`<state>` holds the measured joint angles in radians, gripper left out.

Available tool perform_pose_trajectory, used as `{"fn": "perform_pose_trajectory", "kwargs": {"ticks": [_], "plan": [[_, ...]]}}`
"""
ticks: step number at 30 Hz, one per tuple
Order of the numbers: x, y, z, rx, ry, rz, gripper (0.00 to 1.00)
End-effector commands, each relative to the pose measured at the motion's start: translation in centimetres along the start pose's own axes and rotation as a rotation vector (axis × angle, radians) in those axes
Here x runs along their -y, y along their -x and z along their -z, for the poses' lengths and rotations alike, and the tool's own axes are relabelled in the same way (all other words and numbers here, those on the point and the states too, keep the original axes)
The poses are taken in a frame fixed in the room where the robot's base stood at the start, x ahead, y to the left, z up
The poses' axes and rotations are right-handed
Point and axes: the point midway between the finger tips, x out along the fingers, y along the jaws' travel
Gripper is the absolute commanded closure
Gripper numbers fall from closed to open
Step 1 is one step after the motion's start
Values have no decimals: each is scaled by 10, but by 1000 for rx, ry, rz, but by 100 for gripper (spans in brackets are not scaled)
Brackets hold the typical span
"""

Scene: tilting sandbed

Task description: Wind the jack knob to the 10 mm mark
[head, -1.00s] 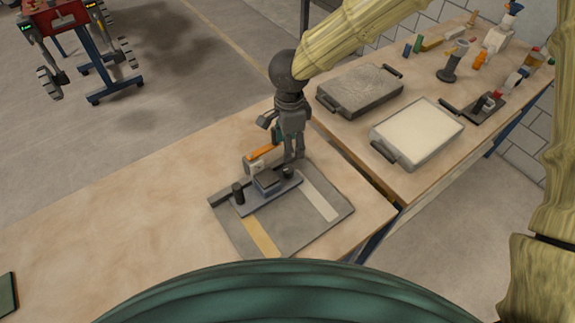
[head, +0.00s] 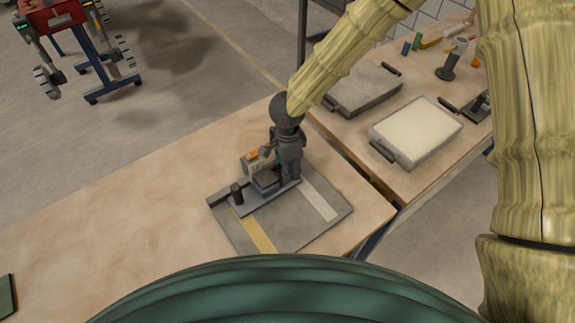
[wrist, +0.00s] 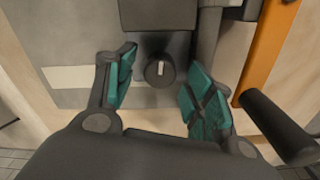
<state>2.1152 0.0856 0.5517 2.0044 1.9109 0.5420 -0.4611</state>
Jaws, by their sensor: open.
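The jack knob (wrist: 160,71) is a dark round knob with a white pointer line. In the wrist view it sits between the two open fingers of my gripper (wrist: 158,88), with a gap on each side. The fingers have green pads and do not touch it. In the head view my gripper (head: 286,178) is over the right end of the tilting device (head: 264,186) and hides the knob there. The 10 mm mark cannot be made out in either view.
The device stands on a grey plate (head: 284,222) with a yellow strip (head: 258,236) and a white strip (head: 318,199). An orange-edged part (wrist: 270,45) and a dark cylinder (wrist: 280,127) lie right of my fingers. Two trays (head: 418,132) (head: 362,88) rest on the far table.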

Motion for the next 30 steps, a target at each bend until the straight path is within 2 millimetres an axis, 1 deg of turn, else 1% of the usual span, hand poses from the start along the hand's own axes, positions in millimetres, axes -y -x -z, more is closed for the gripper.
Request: {"fn": "perform_pose_trajectory", "kwargs": {"ticks": [6,14,15,20,21,22,30], "plan": [[0,-9,0,0,0,0,47],[0,-10,0,0,0,0,47],[0,-10,0,0,0,0,54],[0,-10,0,0,0,0,83],[0,-10,0,0,0,0,91],[0,-10,0,0,0,0,93],[0,-8,0,2,-30,-1,93]]}}
